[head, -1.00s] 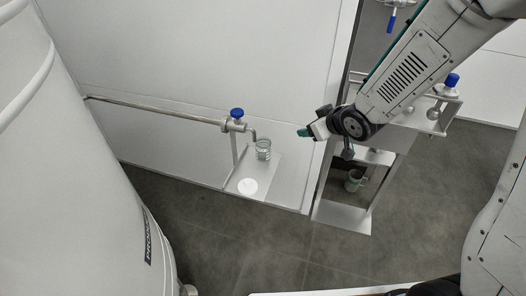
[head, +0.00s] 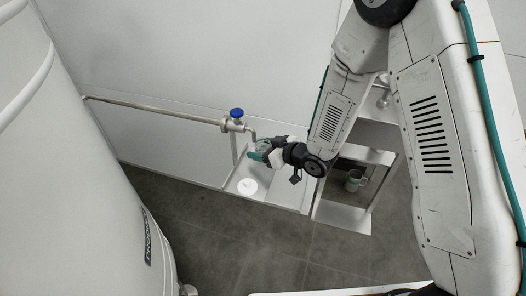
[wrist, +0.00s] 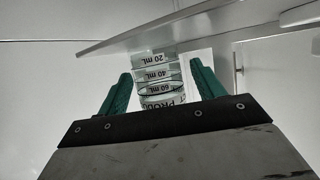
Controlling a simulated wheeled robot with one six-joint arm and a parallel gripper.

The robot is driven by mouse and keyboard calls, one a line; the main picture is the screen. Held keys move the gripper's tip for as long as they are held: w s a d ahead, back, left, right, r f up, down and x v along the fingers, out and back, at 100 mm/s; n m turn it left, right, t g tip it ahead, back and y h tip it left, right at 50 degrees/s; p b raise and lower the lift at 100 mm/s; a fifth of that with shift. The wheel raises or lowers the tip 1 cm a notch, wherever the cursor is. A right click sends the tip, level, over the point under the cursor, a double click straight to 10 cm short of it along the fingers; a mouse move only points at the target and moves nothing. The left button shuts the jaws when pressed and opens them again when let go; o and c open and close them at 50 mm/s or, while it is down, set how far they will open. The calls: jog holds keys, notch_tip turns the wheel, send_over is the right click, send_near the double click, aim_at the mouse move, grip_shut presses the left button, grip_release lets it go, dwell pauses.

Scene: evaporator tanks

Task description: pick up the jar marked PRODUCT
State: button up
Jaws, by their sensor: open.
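The glass jar (wrist: 158,75) shows between my fingers in the wrist view, upside down in the picture. It has 20, 40 and 60 mL marks and the word PRODUCT. My gripper (wrist: 162,88) is open, with one green finger on each side of the jar and light gaps beside it. In the head view my gripper (head: 257,153) is at the jar's place on the shelf (head: 285,191), just below the tap spout (head: 254,137), and mostly hides the jar. Whether the fingers touch the glass I cannot tell.
A blue-handled tap (head: 237,113) sits on a pipe (head: 165,109) from the large tank (head: 80,190) at left. A white disc (head: 247,186) lies in front of the jar's place. A mug (head: 354,180) stands in the rack (head: 342,215) at right.

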jog(key=shift+x, duration=0.95)
jog(key=c, duration=1.2)
